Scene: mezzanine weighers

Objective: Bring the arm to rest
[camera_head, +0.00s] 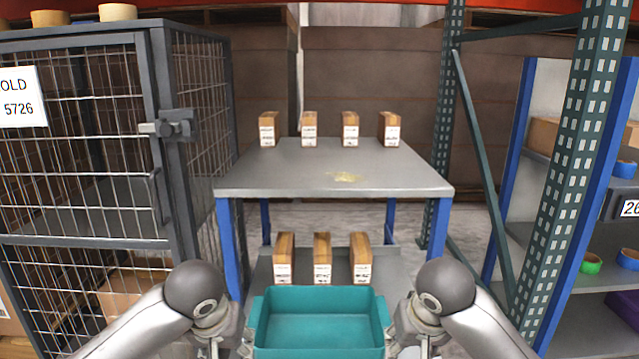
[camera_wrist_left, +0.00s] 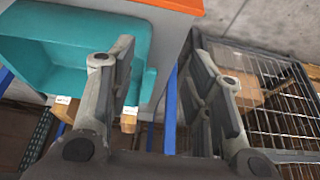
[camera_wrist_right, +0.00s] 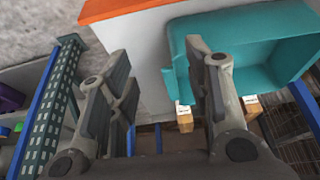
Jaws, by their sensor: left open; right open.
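My left arm (camera_head: 190,300) comes in at the lower left of the head view, and my right arm (camera_head: 450,300) at the lower right. Each stands beside the teal bin (camera_head: 320,318), on opposite sides of it. In the left wrist view my left gripper (camera_wrist_left: 160,75) is open and empty, with its fingers apart. In the right wrist view my right gripper (camera_wrist_right: 155,85) is open and empty too. The teal bin also shows in the left wrist view (camera_wrist_left: 60,60) and the right wrist view (camera_wrist_right: 265,45). In the head view the bin's visible inside is empty.
A grey table (camera_head: 290,175) with blue legs carries several brown boxes at its back and a yellowish patch. Three boxes (camera_head: 322,258) stand on its lower shelf. A wire cage (camera_head: 90,150) is at left. A green rack post (camera_head: 580,150) and shelves (camera_head: 600,280) are at right.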

